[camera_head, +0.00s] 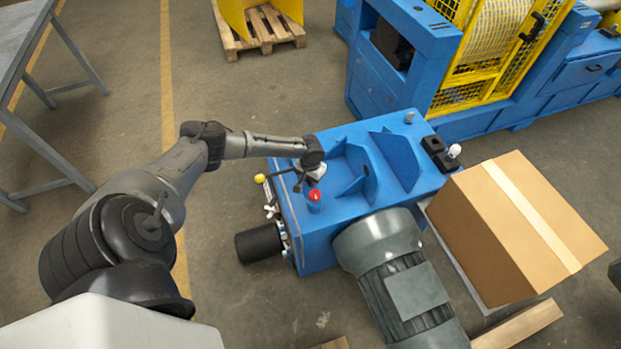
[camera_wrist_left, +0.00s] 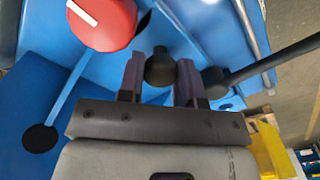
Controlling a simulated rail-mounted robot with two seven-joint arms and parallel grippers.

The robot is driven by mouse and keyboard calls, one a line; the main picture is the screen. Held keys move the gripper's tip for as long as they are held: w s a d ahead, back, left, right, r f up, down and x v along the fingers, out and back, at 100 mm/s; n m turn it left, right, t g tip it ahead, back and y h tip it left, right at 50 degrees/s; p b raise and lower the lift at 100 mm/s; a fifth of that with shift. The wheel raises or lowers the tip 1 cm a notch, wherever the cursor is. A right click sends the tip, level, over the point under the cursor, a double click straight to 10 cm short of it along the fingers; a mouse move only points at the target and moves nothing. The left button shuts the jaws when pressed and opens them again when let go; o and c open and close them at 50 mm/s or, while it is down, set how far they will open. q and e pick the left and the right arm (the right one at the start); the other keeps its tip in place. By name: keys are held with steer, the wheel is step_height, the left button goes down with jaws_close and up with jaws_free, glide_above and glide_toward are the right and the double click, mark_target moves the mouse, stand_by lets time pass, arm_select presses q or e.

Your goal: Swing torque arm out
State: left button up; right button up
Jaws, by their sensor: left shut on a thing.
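The blue drive housing (camera_head: 335,225) stands on the floor in the head view. A thin dark arm (camera_head: 280,173) with a yellow ball end (camera_head: 260,178) reaches left from near my left gripper (camera_head: 300,184); I cannot tell whether this is the torque arm. In the left wrist view, my left gripper (camera_wrist_left: 160,82) is shut on a black knob (camera_wrist_left: 160,66) between its fingers. A dark rod (camera_wrist_left: 272,58) with a rounded end runs beside the right finger. What the knob is fixed to is hidden. My right gripper is out of view.
A red knob (camera_head: 315,196) stands close to the gripper and fills the upper left of the wrist view (camera_wrist_left: 100,22). A grey motor (camera_head: 405,290) and a cardboard box (camera_head: 515,230) stand to the right. A black cylinder (camera_head: 260,243) sticks out left.

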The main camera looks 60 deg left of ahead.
arm_select(q)
jaws_close()
steer(key=shift+s+r+p, duration=0.1)
steer(key=shift+r+p, duration=0.05)
steer(key=shift+p, duration=0.2)
steer(key=s+n+p, duration=0.1)
steer(key=n+p, duration=0.1)
steer(key=p, duration=0.1)
steer(key=s+n+p, duration=0.1)
steer(key=n+p, duration=0.1)
steer(key=p, duration=0.1)
steer(key=s+n+p, duration=0.1)
steer(key=n+p, duration=0.1)
steer(key=p, duration=0.1)
steer(key=shift+d+r, duration=0.15)
steer(key=shift+d, duration=0.05)
steer(key=shift+s+d+f+n+p, duration=0.15)
steer(key=shift+s+n+p, duration=0.25)
steer(key=shift+n+p, duration=0.45)
steer(key=shift+s+d+f+n+p, duration=0.15)
steer(key=shift+s+n+p, duration=0.2)
steer(key=shift+n+p, duration=0.5)
